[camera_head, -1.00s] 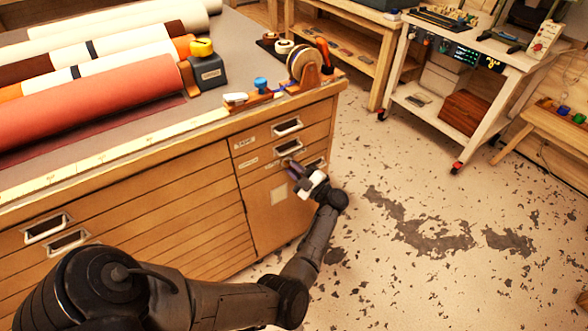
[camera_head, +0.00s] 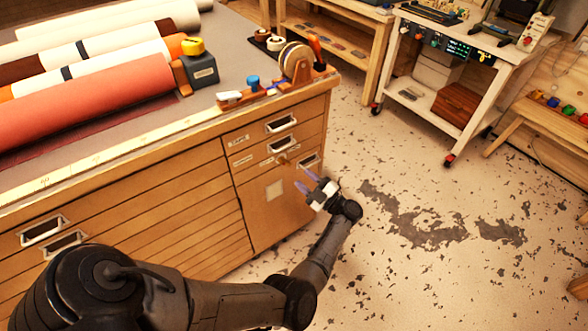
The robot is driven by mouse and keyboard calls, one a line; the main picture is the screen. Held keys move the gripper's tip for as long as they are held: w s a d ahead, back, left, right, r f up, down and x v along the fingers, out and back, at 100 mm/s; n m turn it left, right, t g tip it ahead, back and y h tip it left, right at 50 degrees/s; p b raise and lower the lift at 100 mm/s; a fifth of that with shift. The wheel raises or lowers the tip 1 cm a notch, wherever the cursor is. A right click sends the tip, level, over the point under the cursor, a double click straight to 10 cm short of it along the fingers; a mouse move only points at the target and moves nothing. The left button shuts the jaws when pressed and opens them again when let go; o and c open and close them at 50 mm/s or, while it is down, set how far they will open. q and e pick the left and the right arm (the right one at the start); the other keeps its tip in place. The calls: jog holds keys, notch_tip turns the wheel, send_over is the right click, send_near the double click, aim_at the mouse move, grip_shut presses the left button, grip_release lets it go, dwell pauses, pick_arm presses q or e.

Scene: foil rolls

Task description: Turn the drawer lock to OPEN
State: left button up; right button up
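The drawer lock (camera_head: 281,159) is a small round brass-coloured knob on the front of the wooden cabinet (camera_head: 200,215). It sits beside a small label, in the drawer row below the top right drawer. It is too small to read which way it is turned. My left gripper (camera_head: 304,181) has two purple fingers that stand apart with nothing between them. It is to the lower right of the lock in the picture, apart from it. My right gripper is out of view.
Metal drawer handles (camera_head: 281,124) are above and beside the lock. On the cabinet top lie long rolls (camera_head: 90,100), a tape dispenser (camera_head: 294,66) and a dark block with a yellow top (camera_head: 200,69). The floor (camera_head: 400,200) right of the cabinet is clear.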

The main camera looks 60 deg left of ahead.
pick_arm(q)
jog(key=v, duration=0.6)
jog(key=shift+d, duration=0.2)
jog(key=shift+f, duration=0.1)
dwell(0.3)
